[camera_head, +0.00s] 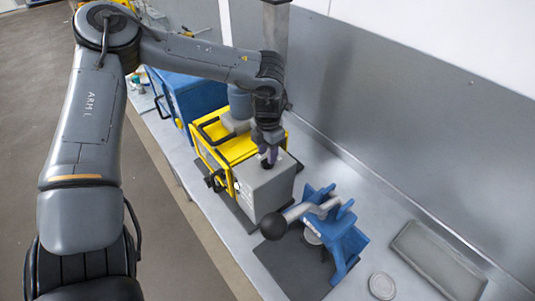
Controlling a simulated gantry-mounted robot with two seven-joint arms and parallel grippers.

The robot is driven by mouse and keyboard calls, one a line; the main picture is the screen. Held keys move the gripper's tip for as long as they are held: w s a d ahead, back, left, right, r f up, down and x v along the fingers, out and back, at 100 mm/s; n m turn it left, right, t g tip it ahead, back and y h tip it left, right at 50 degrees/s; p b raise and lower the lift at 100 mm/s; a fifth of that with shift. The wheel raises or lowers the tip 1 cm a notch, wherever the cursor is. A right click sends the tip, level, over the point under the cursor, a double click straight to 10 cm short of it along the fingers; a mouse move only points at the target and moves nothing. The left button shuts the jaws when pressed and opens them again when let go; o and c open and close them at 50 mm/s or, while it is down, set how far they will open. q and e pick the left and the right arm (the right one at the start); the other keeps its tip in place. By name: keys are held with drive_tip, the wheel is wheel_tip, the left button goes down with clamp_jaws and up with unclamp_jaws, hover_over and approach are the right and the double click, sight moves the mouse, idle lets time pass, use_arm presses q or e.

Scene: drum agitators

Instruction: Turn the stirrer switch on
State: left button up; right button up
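A grey box in a yellow frame (262,190), which looks like the stirrer unit, stands on the bench in the middle of the view. A small dark part (267,165) shows on its top face; I cannot tell whether it is the switch. My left gripper (268,156) points down at the top of this box, at or just above the dark part. Its fingertips are small and close together here, so contact and opening are unclear. No switch can be made out with certainty. My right gripper is not in view.
A blue case (190,97) stands behind the stirrer unit. In front is a blue press (343,242) with a grey lever ending in a black ball (273,226). A round lid (382,286) and a shallow tray (437,260) lie at right. A metal wall backs the bench.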

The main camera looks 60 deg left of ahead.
use_arm(q)
drive_tip(key=shift+f, duration=0.9)
clamp_jaws()
